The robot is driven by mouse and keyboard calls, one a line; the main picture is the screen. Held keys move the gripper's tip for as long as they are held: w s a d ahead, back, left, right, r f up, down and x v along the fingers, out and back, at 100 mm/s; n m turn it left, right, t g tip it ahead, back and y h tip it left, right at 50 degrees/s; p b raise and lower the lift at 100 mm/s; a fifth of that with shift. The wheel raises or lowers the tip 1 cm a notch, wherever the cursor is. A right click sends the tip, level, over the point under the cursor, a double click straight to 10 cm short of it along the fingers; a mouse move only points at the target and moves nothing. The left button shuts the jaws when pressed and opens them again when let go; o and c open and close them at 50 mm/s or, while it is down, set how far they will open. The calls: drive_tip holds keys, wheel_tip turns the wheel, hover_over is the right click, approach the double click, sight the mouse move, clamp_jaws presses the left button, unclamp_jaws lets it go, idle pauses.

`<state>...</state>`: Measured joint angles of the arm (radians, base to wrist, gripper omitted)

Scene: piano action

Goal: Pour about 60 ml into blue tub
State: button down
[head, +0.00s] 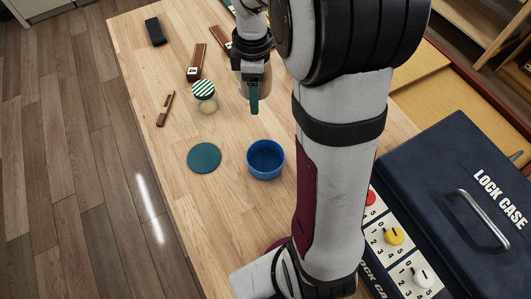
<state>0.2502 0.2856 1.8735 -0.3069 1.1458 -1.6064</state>
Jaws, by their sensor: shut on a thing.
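The blue tub (265,168) stands upright and open on the wooden table, right of a round dark-green mat (204,158). Its inside looks blue, and I cannot make out any liquid in it. My gripper (253,80) is above and behind the tub in the picture, apart from it. It is shut on a clear vessel with a teal handle (254,103). The handle faces the camera and looks upright. The vessel's clear body is mostly hidden behind my gripper and the handle, so its contents cannot be told.
A jar with a green-striped lid (204,91) stands left of my gripper. Brown wooden parts (197,62) and a small stick (165,108) lie nearby. A black block (155,32) is at the far left. A dark lock case (450,190) with coloured knobs is at right.

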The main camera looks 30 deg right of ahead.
drive_tip(key=s+a+m, duration=0.5)
drive_tip(key=a, duration=0.6)
drive_tip(key=s+a+m, duration=0.5)
drive_tip(key=s+a, duration=0.1)
drive_tip(key=a, duration=0.4)
wheel_tip(320, 180, down, 15)
drive_tip(key=shift+f, duration=0.1)
drive_tip(key=shift+w, duration=0.1)
drive_tip(key=shift+d+r, duration=0.1)
drive_tip(key=shift+r, duration=0.1)
drive_tip(key=shift+w+d+r+g+y, duration=0.15)
drive_tip(key=shift+d+r+y, duration=0.45)
drive_tip(key=shift+y, duration=0.4)
drive_tip(key=shift+w+d+r+g+y, duration=0.15)
drive_tip(key=shift+d+r+y, duration=0.25)
drive_tip(key=shift+r+y, duration=0.45)
drive_tip(key=d+r+g+y, duration=0.1)
drive_tip(key=d+r+y, duration=0.3)
drive_tip(key=y, duration=0.3)
drive_tip(key=shift+w+d+y, duration=0.2)
drive_tip(key=shift+d+y, duration=0.1)
drive_tip(key=shift+y, duration=0.05)
